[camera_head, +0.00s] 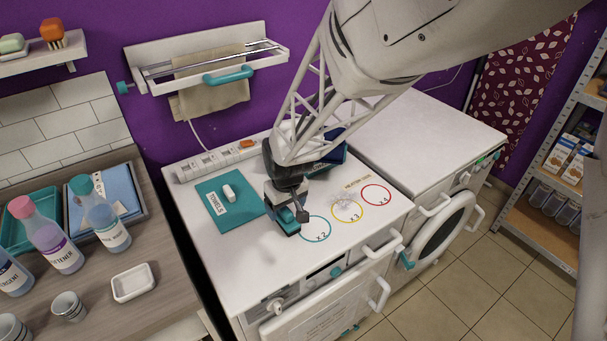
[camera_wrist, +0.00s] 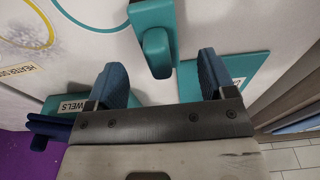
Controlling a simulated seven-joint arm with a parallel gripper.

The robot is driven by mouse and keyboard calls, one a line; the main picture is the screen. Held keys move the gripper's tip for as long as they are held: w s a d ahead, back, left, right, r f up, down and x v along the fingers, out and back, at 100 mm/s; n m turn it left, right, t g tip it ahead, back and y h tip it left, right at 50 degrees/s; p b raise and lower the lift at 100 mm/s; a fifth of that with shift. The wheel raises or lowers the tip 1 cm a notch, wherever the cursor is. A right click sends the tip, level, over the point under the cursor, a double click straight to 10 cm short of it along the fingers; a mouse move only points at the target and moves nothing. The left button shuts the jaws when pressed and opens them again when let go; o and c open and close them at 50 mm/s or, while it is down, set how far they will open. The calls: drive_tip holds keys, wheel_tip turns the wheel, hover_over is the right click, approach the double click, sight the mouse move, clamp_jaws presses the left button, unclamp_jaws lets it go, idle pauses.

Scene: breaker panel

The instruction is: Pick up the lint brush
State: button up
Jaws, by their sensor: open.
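The lint brush looks to be the teal piece with a rounded handle; in the wrist view the brush (camera_wrist: 157,52) shows its handle between my fingers and its wider part beyond. In the head view the brush (camera_head: 290,229) is partly hidden by my gripper, on the white machine top left of the teal circle. My gripper (camera_head: 287,206) is just above it and points down. In the wrist view my gripper (camera_wrist: 162,78) is open, with a blue finger on each side of the handle and gaps on both sides.
A teal mat (camera_head: 233,210) marked TOWELS holds a small white item (camera_head: 229,191). A dark blue item (camera_head: 329,160) is behind my gripper. A clear item (camera_head: 345,199) sits by the yellow circle. A power strip (camera_head: 215,160) runs along the back. The machine's front right is clear.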

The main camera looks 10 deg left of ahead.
sight(285, 217)
drive_tip(key=shift+w+a+f, duration=0.1)
drive_tip(key=shift+w+f, duration=0.05)
drive_tip(key=shift+f, duration=1.15)
drive_tip(key=shift+w+a+f, duration=0.1)
drive_tip(key=shift+w+f, duration=0.05)
drive_tip(key=shift+f, duration=1.15)
drive_tip(key=shift+c, duration=0.2)
drive_tip(key=c, duration=1)
